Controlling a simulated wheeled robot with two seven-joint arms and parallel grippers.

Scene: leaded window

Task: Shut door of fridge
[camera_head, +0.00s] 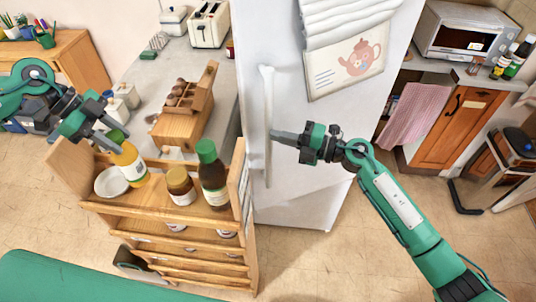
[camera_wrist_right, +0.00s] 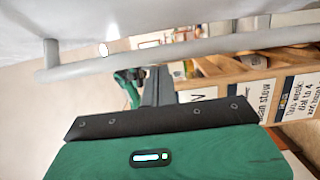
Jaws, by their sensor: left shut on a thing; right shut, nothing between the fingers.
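The white fridge (camera_head: 290,190) stands in the middle of the head view, and its front looks flush with the body; I cannot tell whether a small gap is left. Its long vertical handle (camera_head: 268,115) is on the left side of the front. My right gripper (camera_head: 274,135) is shut and empty, with its tips at the handle; contact is unclear. In the right wrist view the handle (camera_wrist_right: 200,48) runs across above the closed fingers (camera_wrist_right: 158,88). My left gripper (camera_head: 112,146) is shut on a yellow bottle (camera_head: 130,166) over the wooden shelf.
The wooden shelf rack (camera_head: 150,222) stands left of the fridge, holding a white bowl (camera_head: 111,182), a brown jar (camera_head: 180,184) and a green-capped bottle (camera_head: 212,178). A counter (camera_head: 135,75) is behind it. A toaster oven (camera_head: 465,32) is at right. Floor is free in front of the fridge.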

